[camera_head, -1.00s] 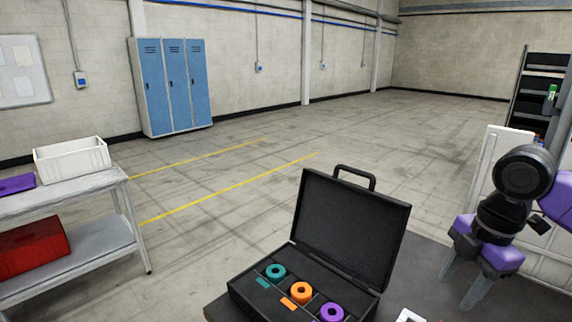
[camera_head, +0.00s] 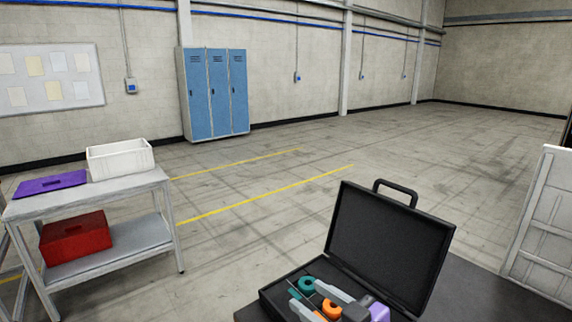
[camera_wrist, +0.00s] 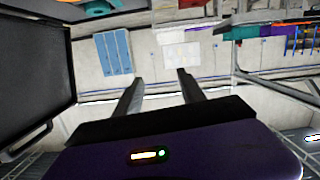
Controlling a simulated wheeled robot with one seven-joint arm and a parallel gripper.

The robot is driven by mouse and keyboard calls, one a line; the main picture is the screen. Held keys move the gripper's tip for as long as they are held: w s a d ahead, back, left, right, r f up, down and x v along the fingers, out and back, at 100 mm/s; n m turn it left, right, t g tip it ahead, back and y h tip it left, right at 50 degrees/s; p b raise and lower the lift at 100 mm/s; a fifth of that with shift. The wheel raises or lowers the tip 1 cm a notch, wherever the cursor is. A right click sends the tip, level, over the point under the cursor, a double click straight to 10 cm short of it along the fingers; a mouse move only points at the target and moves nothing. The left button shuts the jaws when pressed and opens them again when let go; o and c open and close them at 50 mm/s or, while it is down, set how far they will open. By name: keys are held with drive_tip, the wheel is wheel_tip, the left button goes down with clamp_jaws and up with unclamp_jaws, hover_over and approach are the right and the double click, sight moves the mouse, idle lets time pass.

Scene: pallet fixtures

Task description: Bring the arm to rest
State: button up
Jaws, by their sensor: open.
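My gripper (camera_head: 303,294) shows low in the head view, in front of the open black case (camera_head: 388,240). Its two grey fingers point left, and a purple part of my arm is behind them. In the wrist view my gripper (camera_wrist: 160,76) has its fingers apart with nothing between them. The case's dark lid (camera_wrist: 35,70) stands at the left there. A teal ring (camera_head: 307,284) and an orange ring (camera_head: 331,308) show beside the fingers. The rest of the case's inside is hidden by my arm or cut off.
A grey shelf cart (camera_head: 110,190) at the left carries a white bin (camera_head: 120,165), a purple flat item (camera_head: 50,183) and a red box (camera_head: 75,240). Blue lockers (camera_head: 213,95) stand at the back wall. A pale panel (camera_head: 545,230) stands at the right. The middle floor is open.

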drive_tip(key=s+d+f+m+t+h, duration=0.1)
drive_tip(key=s+d+f+m+h, duration=0.2)
drive_tip(key=s, duration=0.4)
drive_tip(key=s+d+f+m+t+h, duration=0.1)
drive_tip(key=s+f+m+h, duration=0.1)
drive_tip(key=s+f+m, duration=0.35)
drive_tip(key=s+d+f+m+t+h, duration=0.1)
drive_tip(key=s+d+f+m+h, duration=0.2)
drive_tip(key=s, duration=0.6)
drive_tip(key=s+d+r+n+h, duration=0.1)
drive_tip(key=s+d, duration=0.3)
drive_tip(key=s, duration=0.5)
drive_tip(key=s+d+n, duration=0.1)
drive_tip(key=s+d, duration=0.2)
drive_tip(key=s, duration=0.7)
drive_tip(key=shift+d+r+n+g+h, duration=0.35)
drive_tip(key=shift+d+g+h, duration=0.05)
